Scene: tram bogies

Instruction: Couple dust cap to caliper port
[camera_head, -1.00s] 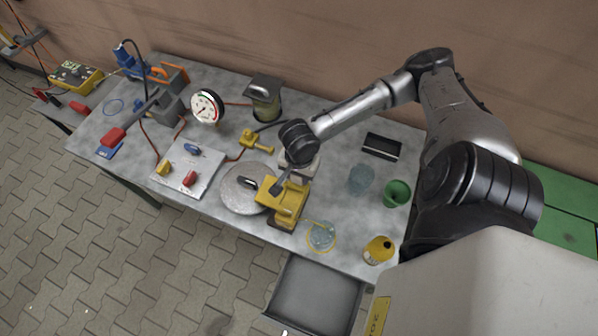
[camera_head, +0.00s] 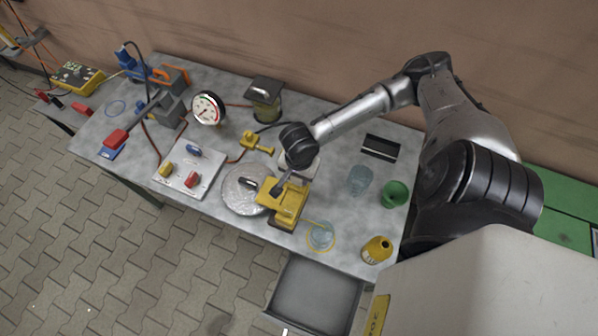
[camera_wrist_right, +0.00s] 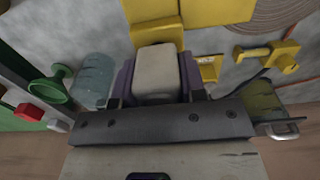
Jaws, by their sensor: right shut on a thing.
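The yellow caliper (camera_head: 289,207) stands near the table's front edge, beside a round metal disc (camera_head: 238,200). It shows at the top of the right wrist view (camera_wrist_right: 215,12). My right gripper (camera_head: 279,189) is at the caliper's upper rear side, with the hand reaching down from behind. In the right wrist view its purple-grey fingers (camera_wrist_right: 159,82) are shut on a pale, blunt block (camera_wrist_right: 158,70), next to the caliper's yellow body. I cannot tell whether this block is the dust cap, nor whether it touches the port. The port is hidden. My left gripper is not in view.
A yellow fitting (camera_head: 256,142), pressure gauge (camera_head: 208,108) and switch panel (camera_head: 190,170) lie left and behind. An open drawer (camera_head: 315,293) juts out in front.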

